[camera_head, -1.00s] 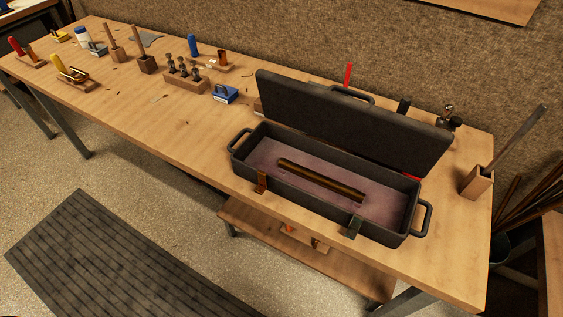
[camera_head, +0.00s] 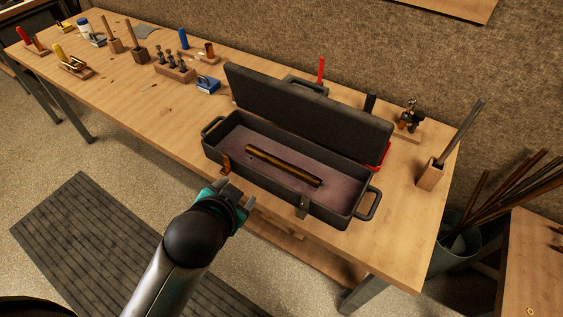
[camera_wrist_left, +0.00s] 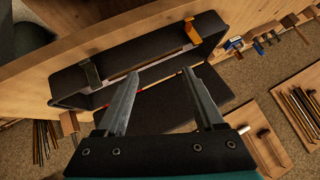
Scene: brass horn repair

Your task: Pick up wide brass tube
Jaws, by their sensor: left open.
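The wide brass tube (camera_head: 284,165) lies lengthwise on the pinkish lining of an open dark case (camera_head: 330,207) on the workbench. My left gripper (camera_head: 236,192) is in front of the case, near its front wall and left clasp, apart from the tube. In the left wrist view its two fingers (camera_wrist_left: 160,72) are spread with nothing between them, and the case front (camera_wrist_left: 135,48) with its clasps lies beyond. The tube cannot be made out clearly there. My right gripper is not in view.
The raised case lid (camera_head: 310,115) stands along the back of the case. A wooden block with a file (camera_head: 432,174) stands to the right. Several small tools and holders, such as a blue-handled block (camera_head: 208,85), are at the left. The bench front left (camera_head: 150,115) is clear.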

